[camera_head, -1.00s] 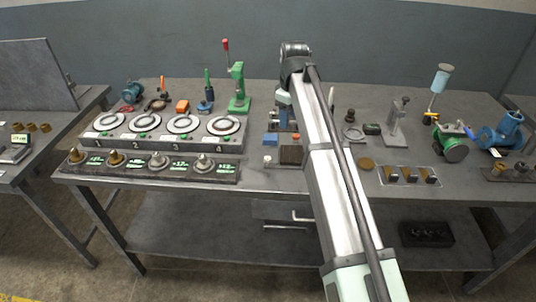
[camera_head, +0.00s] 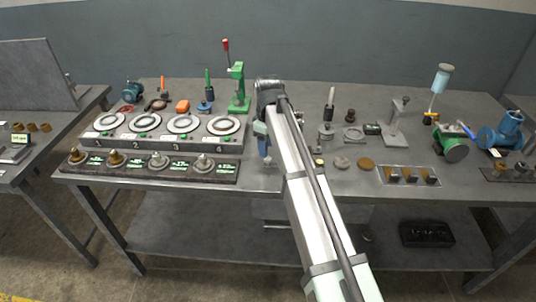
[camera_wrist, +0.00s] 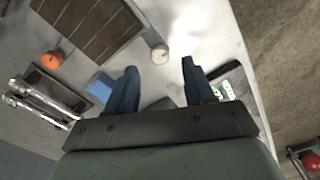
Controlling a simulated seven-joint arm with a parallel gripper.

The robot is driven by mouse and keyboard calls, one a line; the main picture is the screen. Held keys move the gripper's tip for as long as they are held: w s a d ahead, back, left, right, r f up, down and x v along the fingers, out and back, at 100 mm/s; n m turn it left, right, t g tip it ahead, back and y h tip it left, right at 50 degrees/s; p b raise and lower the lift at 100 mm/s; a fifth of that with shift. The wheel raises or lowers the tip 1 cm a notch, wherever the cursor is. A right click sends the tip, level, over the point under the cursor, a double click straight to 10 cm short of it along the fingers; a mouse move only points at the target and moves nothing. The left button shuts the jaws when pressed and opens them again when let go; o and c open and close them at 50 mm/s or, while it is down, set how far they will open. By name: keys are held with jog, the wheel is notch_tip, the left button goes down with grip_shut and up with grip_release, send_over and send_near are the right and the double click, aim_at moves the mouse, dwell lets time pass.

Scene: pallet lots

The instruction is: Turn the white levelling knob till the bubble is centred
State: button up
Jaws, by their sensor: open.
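The white knob (camera_wrist: 160,54) is a small pale round-topped piece in the wrist view. It appears between the lines of my two fingers and just beyond their tips, apart from them. My gripper (camera_wrist: 158,76) is open, its two blue fingers spread with nothing between them. In the head view my gripper (camera_head: 263,147) hangs low over the middle front of the bench, and the knob is hidden or too small to make out there. I cannot make out a bubble in either view.
In the wrist view, a brown slatted plate (camera_wrist: 88,28), an orange round piece (camera_wrist: 51,60) and a blue block (camera_wrist: 101,86) lie near the knob. In the head view, a row of dials (camera_head: 142,123) stands left of my arm; several small parts (camera_head: 366,163) lie right.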

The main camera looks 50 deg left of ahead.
aim_at(268, 158)
jog(key=shift+f, duration=2.05)
jog(key=shift+c, duration=0.3)
grip_shut()
jog(key=shift+m, duration=0.4)
jog(key=m, duration=0.4)
jog(key=shift+m, duration=0.3)
jog(key=m, duration=0.5)
jog(key=shift+m, duration=0.3)
